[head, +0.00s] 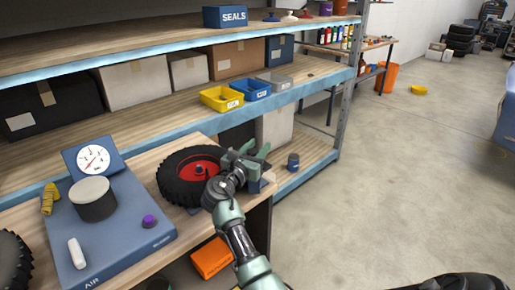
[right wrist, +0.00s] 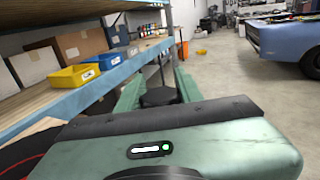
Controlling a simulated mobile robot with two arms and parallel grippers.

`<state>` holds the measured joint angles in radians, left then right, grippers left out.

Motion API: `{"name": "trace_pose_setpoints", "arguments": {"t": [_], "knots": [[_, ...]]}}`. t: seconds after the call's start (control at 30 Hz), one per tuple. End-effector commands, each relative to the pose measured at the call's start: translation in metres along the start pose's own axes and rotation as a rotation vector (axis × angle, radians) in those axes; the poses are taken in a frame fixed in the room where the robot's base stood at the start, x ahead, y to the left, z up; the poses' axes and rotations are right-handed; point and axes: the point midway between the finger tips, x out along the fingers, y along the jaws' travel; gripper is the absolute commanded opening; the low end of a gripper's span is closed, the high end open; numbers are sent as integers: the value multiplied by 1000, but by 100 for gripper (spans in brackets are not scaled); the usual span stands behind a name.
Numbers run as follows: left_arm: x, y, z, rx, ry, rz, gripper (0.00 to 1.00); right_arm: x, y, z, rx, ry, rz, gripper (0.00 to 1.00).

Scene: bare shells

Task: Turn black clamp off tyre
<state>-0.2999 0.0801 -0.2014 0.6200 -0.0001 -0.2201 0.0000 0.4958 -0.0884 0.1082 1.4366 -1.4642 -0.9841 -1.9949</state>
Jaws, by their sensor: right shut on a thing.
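The black tyre (head: 172,183) with a red rim lies flat on the wooden bench. My right gripper (head: 256,150) is at the tyre's right edge, its green fingers pointing away from me over the bench end. In the right wrist view its fingers stand on both sides of a dark block (right wrist: 160,96), which looks like the black clamp. The gripper is shut on it. In the head view my gripper mostly hides the clamp, so I cannot tell how it sits on the tyre. The tyre's edge also shows at lower left in the right wrist view (right wrist: 22,152). My left gripper is not in view.
A blue air station (head: 125,235) with a gauge (head: 93,157) stands left of the tyre. Another tyre (head: 12,262) is at the far left. Shelving with yellow (head: 221,98) and blue bins (head: 252,89) rises behind. The floor to the right is open.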

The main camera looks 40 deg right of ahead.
Motion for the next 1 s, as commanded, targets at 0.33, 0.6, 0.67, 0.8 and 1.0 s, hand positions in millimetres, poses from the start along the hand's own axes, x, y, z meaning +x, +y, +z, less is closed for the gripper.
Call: {"name": "trace_pose_setpoints", "arguments": {"t": [0.33, 0.6, 0.67, 0.8, 1.0], "knots": [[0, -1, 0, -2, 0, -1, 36, 0, 0, -1, 0, 3, 0, 57], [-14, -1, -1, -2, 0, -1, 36, -22, 0, 2, -1, 5, 2, 57], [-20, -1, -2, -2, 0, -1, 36, -33, 0, 2, -1, 5, 3, 57], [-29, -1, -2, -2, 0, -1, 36, -57, 0, 1, 0, 5, 1, 57], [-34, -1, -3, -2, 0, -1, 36, -76, 0, -1, 0, 4, 0, 57]]}}
